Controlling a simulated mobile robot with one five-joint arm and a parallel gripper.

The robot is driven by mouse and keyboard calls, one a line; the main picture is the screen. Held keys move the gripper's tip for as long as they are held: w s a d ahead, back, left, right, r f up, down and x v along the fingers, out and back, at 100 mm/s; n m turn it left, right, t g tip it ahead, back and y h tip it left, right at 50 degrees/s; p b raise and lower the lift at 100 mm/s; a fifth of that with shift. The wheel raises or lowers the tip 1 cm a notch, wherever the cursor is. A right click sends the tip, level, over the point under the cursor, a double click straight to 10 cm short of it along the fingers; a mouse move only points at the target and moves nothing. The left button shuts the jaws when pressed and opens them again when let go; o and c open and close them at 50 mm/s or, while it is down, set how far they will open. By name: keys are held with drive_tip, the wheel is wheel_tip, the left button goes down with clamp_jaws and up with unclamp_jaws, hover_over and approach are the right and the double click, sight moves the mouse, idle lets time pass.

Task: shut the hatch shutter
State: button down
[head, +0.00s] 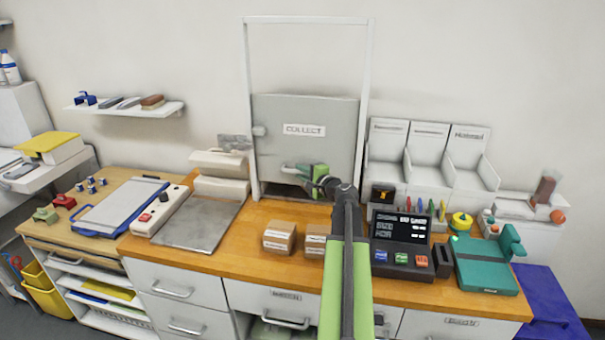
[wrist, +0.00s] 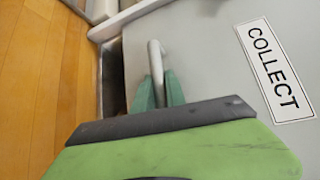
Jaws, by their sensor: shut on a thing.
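The hatch shutter (head: 310,112) is a grey panel with a COLLECT label, in a tall white frame (head: 247,70) on the back wall. It covers the lower part of the frame, and a narrow dark gap shows under its lower edge. In the wrist view the shutter (wrist: 205,60) fills the right side, with the gap beside its edge. My gripper (head: 303,170) is at the shutter's lower part. In the wrist view its teal fingers (wrist: 160,92) are shut on the shutter's pale bar handle (wrist: 156,58). The handle is partly hidden by the fingers.
Two small cardboard boxes (head: 279,238) stand on the wooden counter in front of the hatch. A dark display unit (head: 401,226) and a teal device (head: 487,268) stand to the right. A grey metal plate (head: 198,226) lies to the left. The frame above the shutter is empty.

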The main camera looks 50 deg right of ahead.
sight(295, 179)
idle(0.8)
wheel_tip(295, 179, down, 5)
drive_tip(key=b, duration=0.5)
drive_tip(key=shift+f, duration=0.1)
drive_tip(key=shift+r, duration=0.2)
drive_tip(key=c, duration=1.6)
unclamp_jaws()
drive_tip(key=shift+s, duration=0.1)
drive_tip(key=shift+c, duration=0.2)
